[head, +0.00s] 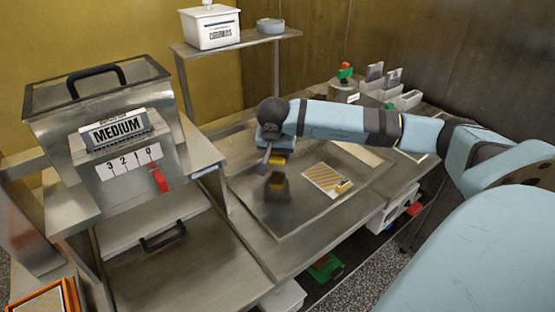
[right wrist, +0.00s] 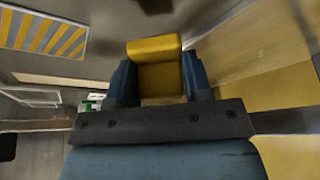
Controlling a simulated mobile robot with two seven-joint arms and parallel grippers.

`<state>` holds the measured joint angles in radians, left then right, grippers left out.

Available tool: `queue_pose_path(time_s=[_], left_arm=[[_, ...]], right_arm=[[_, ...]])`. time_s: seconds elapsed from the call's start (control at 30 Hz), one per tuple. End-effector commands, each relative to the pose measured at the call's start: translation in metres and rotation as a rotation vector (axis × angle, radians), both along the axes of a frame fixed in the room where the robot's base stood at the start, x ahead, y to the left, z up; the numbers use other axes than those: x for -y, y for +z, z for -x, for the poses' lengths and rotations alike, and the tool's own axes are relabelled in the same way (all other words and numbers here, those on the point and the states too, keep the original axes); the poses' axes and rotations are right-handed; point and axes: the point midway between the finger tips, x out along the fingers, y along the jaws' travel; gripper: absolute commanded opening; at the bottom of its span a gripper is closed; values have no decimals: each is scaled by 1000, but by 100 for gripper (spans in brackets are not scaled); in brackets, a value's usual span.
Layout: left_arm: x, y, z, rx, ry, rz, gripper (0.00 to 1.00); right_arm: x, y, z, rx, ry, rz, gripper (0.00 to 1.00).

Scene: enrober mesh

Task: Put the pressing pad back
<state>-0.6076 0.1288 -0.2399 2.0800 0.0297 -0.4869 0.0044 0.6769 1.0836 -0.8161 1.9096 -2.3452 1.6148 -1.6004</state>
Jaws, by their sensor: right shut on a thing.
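My right gripper (head: 272,152) is above the steel work surface, pointing down. It is shut on a yellow block, which I take to be the pressing pad (head: 277,160). In the right wrist view the pad (right wrist: 158,68) sits between the two blue fingers (right wrist: 155,82). A dark brownish patch shows below the pad on the steel; I cannot tell whether it is a reflection. A yellow-and-grey striped mat (head: 322,178) lies to the right of the gripper, with a small yellow and white item at its right corner. My left gripper is not in view.
A steel machine (head: 115,125) labelled MEDIUM, with a red lever (head: 160,180), stands at the left. A raised shelf (head: 240,41) holds a white box (head: 210,27) and a grey bowl (head: 270,26). Grey bins (head: 405,99) stand at the back right.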

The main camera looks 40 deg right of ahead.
Motion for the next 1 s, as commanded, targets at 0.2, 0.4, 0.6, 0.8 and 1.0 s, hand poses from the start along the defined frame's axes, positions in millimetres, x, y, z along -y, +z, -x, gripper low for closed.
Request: queue_pose_path(time_s=[0.2,0.4,0.6,0.8,1.0], left_arm=[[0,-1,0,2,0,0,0],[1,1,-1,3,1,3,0],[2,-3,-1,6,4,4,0],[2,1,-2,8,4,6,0],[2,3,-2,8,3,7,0]], right_arm=[[0,-33,0,-1,0,1,29],[0,-34,0,1,0,1,29],[0,-39,0,1,0,1,29],[0,-37,0,0,1,0,72],[0,-36,0,0,0,0,72]])
